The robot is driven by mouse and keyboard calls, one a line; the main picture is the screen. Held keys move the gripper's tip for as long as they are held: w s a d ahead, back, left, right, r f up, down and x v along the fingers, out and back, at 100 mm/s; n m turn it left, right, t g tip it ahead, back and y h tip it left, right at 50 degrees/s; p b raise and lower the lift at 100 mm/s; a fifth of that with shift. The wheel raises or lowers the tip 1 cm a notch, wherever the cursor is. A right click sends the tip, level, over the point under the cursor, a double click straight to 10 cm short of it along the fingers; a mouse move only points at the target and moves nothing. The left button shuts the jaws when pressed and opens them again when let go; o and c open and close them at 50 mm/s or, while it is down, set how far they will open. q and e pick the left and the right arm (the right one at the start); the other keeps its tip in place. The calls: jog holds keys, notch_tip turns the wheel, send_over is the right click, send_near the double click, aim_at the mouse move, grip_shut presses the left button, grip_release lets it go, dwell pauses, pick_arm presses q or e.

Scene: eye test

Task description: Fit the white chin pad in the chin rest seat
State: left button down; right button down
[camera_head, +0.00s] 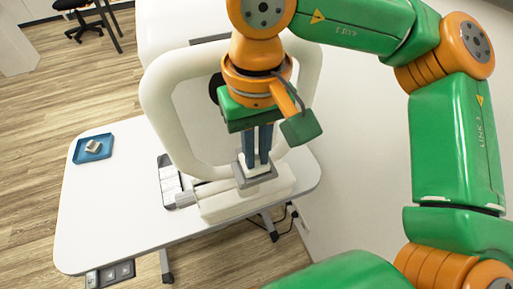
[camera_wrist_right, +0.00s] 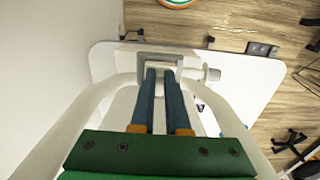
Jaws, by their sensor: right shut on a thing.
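My right gripper (camera_head: 257,160) points down with its blue fingers shut on the white chin pad (camera_head: 257,170), of which only a little shows at the fingertips. The pad is at the grey chin rest seat (camera_head: 242,183), inside the white head frame. The right wrist view shows the fingertips (camera_wrist_right: 162,74) at the grey-rimmed seat (camera_wrist_right: 139,60). The fingers hide most of the pad, so I cannot tell whether it lies fully down in the seat. My left gripper is in neither view.
The white head frame (camera_head: 158,110) rises around my right gripper on both sides. A blue tray (camera_head: 80,156) with a small pale object (camera_head: 93,147) lies at the left of the white table (camera_head: 115,215). The table's front left is clear. A dark chair (camera_head: 82,25) stands far back.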

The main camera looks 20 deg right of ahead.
jog(key=shift+f+b, duration=0.4)
jog(key=shift+f, duration=0.2)
jog(key=c, duration=0.8)
grip_release()
jog(key=shift+c, duration=0.2)
jog(key=shift+r, duration=0.15)
notch_tip(320, 180, up, 7)
jog(key=shift+p, duration=0.5)
